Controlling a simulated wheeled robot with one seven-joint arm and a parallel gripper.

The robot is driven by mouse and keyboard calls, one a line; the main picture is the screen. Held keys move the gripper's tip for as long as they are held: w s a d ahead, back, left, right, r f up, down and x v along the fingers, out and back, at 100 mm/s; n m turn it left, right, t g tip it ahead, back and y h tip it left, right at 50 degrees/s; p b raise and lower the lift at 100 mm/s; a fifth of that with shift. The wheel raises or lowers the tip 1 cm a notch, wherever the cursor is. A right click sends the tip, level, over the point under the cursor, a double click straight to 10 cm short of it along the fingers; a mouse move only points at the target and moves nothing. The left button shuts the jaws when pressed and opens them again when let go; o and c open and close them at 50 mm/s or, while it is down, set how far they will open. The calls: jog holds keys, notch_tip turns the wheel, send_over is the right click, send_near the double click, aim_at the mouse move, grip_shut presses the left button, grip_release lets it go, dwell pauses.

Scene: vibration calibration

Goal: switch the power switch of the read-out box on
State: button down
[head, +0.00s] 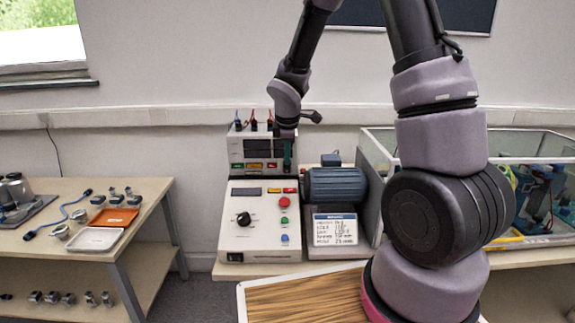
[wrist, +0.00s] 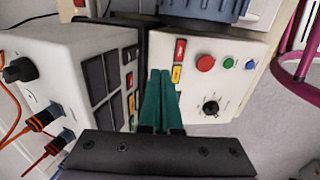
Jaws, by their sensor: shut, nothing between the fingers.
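The read-out box (head: 236,150) is white, with dark displays and green, orange and red labels on its front; it stands at the back of the bench. In the wrist view the read-out box (wrist: 65,75) is at the left, with its displays and cable plugs. My gripper (head: 287,160) is in front of its right-hand part, with teal fingers pointing down. In the wrist view my gripper (wrist: 160,75) is shut and empty, between the read-out box and the control box. I cannot make out the power switch; my gripper hides part of the front. Contact is unclear.
The white control box (head: 262,225) with knob and coloured buttons stands in front; it also shows in the wrist view (wrist: 235,75). A blue motor (head: 335,186) and a small text display (head: 335,229) are right of it. A glass-walled tank (head: 540,240) is farther right. A side table (head: 150,195) is left.

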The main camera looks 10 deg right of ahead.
jog(key=v, duration=0.5)
dwell(0.3)
jog(key=shift+s+f, duration=0.2)
jog(key=shift+f, duration=0.4)
